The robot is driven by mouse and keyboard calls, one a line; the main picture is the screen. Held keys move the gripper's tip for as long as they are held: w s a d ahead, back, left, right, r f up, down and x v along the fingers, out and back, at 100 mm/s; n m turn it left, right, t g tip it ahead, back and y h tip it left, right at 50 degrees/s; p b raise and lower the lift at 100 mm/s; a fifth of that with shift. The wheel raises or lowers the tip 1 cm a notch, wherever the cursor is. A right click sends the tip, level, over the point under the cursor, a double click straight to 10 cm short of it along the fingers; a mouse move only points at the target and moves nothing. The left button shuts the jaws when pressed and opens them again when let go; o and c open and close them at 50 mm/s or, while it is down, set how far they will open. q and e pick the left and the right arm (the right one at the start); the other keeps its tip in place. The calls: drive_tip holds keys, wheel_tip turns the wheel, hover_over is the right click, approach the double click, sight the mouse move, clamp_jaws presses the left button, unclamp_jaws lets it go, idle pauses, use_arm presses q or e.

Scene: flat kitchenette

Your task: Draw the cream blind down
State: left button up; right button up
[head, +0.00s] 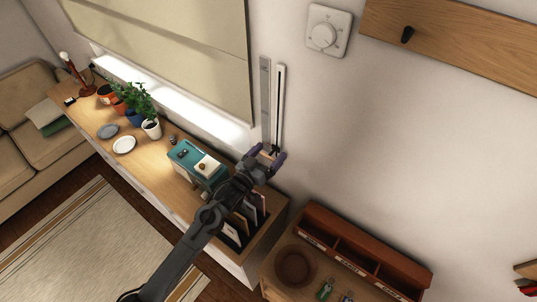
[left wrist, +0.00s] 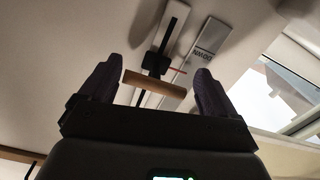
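The cream blind (head: 175,45) hangs over most of the window at the upper left in the head view; a bright strip of window (head: 170,98) shows below its lower edge. A slider track (head: 279,105) runs up the wall to its right. Its wooden handle (left wrist: 154,84), on a black slider (left wrist: 155,64), is near the track's lower end. My left gripper (head: 267,159) is there; in the left wrist view its purple fingers (left wrist: 156,90) are open on either side of the handle, with gaps visible. My right gripper is not in view.
A grey strip (head: 265,95) beside the track bears lettering. A sideboard below holds potted plants (head: 135,100), plates (head: 124,145), a teal box (head: 185,153) and upright folders. A round dial (head: 323,35) is on the wall. A red-brown organiser (head: 350,250) stands at the lower right.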

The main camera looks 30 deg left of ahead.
use_arm(q)
drive_tip(key=shift+d, duration=0.1)
drive_tip(key=shift+s, duration=0.55)
drive_tip(key=s+a+b, duration=0.1)
drive_tip(key=s, duration=0.8)
drive_tip(key=shift+s+a, duration=0.2)
drive_tip(key=shift+s, duration=0.15)
drive_tip(key=shift+c, duration=0.2)
